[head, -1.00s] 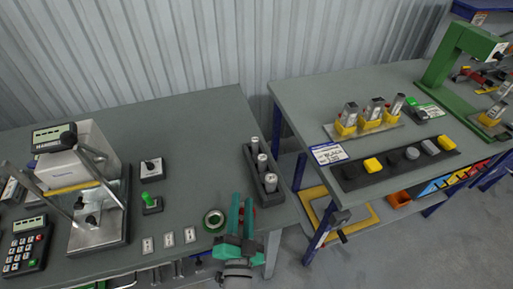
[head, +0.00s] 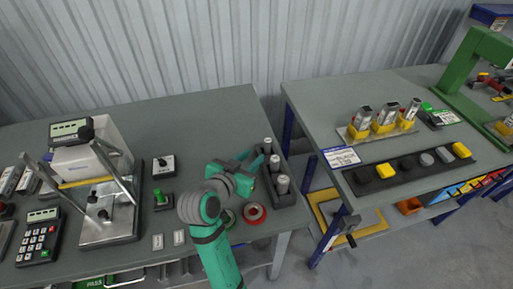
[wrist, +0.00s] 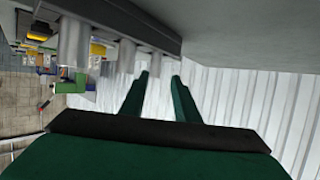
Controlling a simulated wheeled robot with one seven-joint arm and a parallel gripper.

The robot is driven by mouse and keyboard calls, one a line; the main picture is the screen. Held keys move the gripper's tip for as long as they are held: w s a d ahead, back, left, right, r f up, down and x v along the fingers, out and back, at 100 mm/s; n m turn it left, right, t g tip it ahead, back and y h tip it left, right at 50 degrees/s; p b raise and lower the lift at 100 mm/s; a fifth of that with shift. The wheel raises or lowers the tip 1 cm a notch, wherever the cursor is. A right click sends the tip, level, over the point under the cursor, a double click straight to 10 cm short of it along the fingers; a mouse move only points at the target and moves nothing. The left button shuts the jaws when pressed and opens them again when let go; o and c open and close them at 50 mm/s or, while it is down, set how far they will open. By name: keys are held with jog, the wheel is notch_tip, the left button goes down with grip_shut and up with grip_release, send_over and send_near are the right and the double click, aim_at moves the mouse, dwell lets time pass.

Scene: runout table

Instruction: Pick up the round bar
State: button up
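A dark rack (head: 291,198) near the right edge of the left table holds three upright metallic round bars: a far one (head: 267,145), a middle one (head: 275,163) and a near one (head: 283,184). My gripper (head: 258,158) is just left of the rack, around bar height, pointing toward the far end. In the wrist view, which looks upside down, the rack (wrist: 110,17) is at the top. The two green fingers (wrist: 160,77) are apart, and one bar (wrist: 160,66) appears between their tips. I cannot tell whether they touch it.
A red tape roll (head: 256,213) and a green one (head: 230,217) lie below my arm. A green-knobbed box (head: 162,200) and a press-like fixture (head: 108,215) stand to the left. A gap separates this table from the right table (head: 310,100). The back of the left table is clear.

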aim_at(266, 145)
jog(key=shift+m+g+h, duration=0.3)
jog(key=shift+m, duration=0.1)
jog(key=w+d, duration=0.1)
jog(key=w, duration=0.1)
jog(key=w+d, duration=0.1)
jog(key=shift+w+d+f, duration=0.25)
jog(key=shift+w+d, duration=0.05)
jog(key=shift+x, duration=3.2)
jog(key=shift+a+f, duration=0.1)
jog(key=shift+a, duration=0.1)
grip_shut()
